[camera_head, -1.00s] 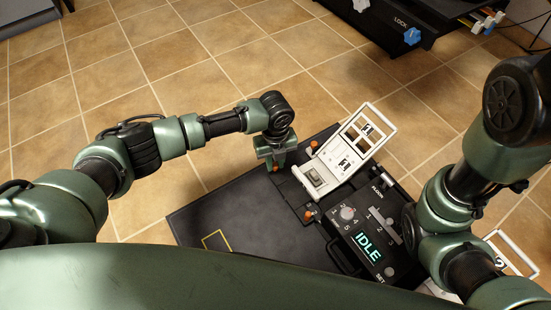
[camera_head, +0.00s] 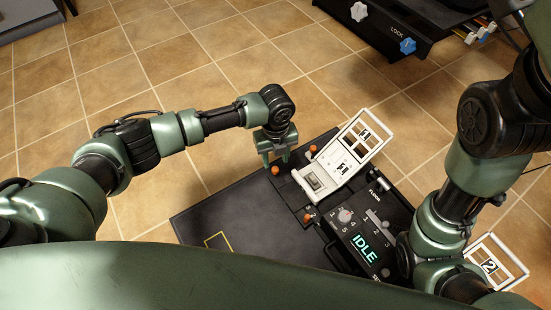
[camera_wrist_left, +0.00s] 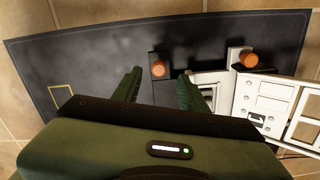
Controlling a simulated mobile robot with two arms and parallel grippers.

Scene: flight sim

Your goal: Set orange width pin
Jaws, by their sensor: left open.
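Several orange pins stand on the black board (camera_head: 215,215). One orange pin (camera_head: 275,171) is at the board's far edge, just below my left gripper (camera_head: 279,160) in the head view. Two more orange pins show, one farther right (camera_head: 313,148) and one nearer me (camera_head: 308,218). In the left wrist view, my left gripper (camera_wrist_left: 158,84) is open and its fingers point toward the board. One orange pin (camera_wrist_left: 158,68) shows between the fingers, and another (camera_wrist_left: 248,60) is to the right. The fingers do not appear closed on anything. My right gripper is out of sight.
A white hinged frame (camera_head: 362,133) tilts up beside the pins. A black control panel (camera_head: 345,222) reading IDLE, with knobs, is nearer me. My right arm covers its right side. Another white frame marked 2 (camera_head: 497,258) lies at right. A black LOCK unit (camera_head: 385,40) stands behind.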

